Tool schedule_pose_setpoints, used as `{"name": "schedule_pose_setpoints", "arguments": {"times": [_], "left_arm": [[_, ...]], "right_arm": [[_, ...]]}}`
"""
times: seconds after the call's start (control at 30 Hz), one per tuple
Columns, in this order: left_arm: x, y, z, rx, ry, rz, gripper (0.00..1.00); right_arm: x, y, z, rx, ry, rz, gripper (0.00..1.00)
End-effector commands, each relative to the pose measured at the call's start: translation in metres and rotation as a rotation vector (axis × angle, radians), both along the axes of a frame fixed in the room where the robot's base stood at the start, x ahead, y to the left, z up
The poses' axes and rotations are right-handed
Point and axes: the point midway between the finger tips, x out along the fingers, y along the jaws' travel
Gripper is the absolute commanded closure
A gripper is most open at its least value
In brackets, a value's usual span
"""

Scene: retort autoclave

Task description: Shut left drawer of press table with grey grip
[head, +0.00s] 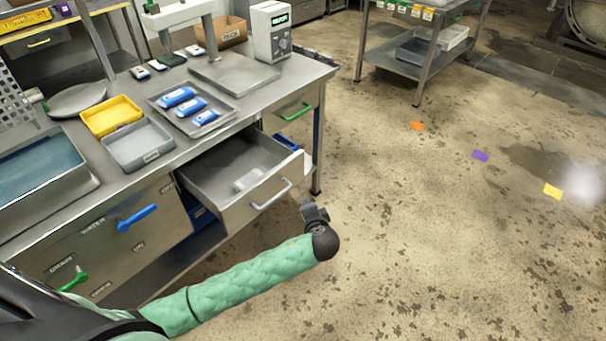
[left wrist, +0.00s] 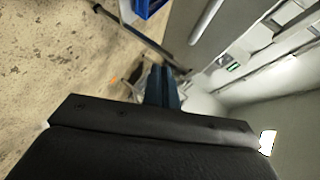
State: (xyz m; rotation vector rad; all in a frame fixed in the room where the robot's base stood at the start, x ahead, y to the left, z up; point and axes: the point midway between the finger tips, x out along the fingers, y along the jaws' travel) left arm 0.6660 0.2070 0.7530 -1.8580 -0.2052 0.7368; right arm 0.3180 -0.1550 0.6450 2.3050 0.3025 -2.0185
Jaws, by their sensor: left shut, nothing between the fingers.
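The drawer with the grey grip (head: 235,215) stands pulled out from the front of the steel press table (head: 130,178). A small pale item (head: 248,180) lies inside it. The grey grip (head: 272,194) is a bar on the drawer front. My left gripper (head: 313,208) is shut and empty, just right of the drawer front and apart from the grip in the head view. In the left wrist view its dark fingers (left wrist: 163,88) are together, and a pale grey bar (left wrist: 207,22), likely the grip, shows beyond them. My right gripper is in neither view.
A green grip (head: 295,112) is on a drawer front farther along the table. A blue handle (head: 137,217) is on the cabinet front at left. A tray of blue pouches (head: 195,121) and a yellow tray (head: 111,114) stand on top.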

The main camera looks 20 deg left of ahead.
Motion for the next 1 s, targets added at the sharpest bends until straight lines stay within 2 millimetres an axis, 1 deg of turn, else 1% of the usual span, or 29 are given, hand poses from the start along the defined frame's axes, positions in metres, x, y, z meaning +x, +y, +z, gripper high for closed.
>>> {"name": "schedule_pose_setpoints", "arguments": {"times": [0.03, 0.13, 0.23, 0.33, 0.43, 0.57, 0.67, 0.77, 1.0], "left_arm": [[0.002, 0.004, -0.012, 0.076, -0.023, -0.020, 1.00], [0.006, 0.004, -0.025, 0.208, -0.084, -0.065, 1.00], [0.013, 0.001, -0.026, 0.310, -0.146, -0.106, 1.00], [0.019, 0.000, -0.019, 0.379, -0.200, -0.138, 1.00], [0.022, -0.007, -0.010, 0.410, -0.241, -0.170, 1.00], [0.026, -0.009, -0.009, 0.408, -0.246, -0.189, 1.00], [0.033, -0.006, -0.008, 0.408, -0.245, -0.189, 1.00], [0.043, -0.002, -0.007, 0.407, -0.246, -0.188, 1.00], [0.072, 0.010, -0.007, 0.406, -0.246, -0.188, 1.00]], "right_arm": [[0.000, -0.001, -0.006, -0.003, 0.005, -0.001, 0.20], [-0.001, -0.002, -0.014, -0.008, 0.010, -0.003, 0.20], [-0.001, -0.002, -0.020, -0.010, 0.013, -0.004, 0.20], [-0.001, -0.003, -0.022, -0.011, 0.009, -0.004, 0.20], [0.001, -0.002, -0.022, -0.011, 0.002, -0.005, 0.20], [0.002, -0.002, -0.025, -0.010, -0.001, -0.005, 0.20], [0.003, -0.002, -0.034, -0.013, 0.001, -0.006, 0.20], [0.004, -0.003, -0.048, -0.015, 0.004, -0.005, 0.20], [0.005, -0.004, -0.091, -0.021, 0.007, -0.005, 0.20]]}}
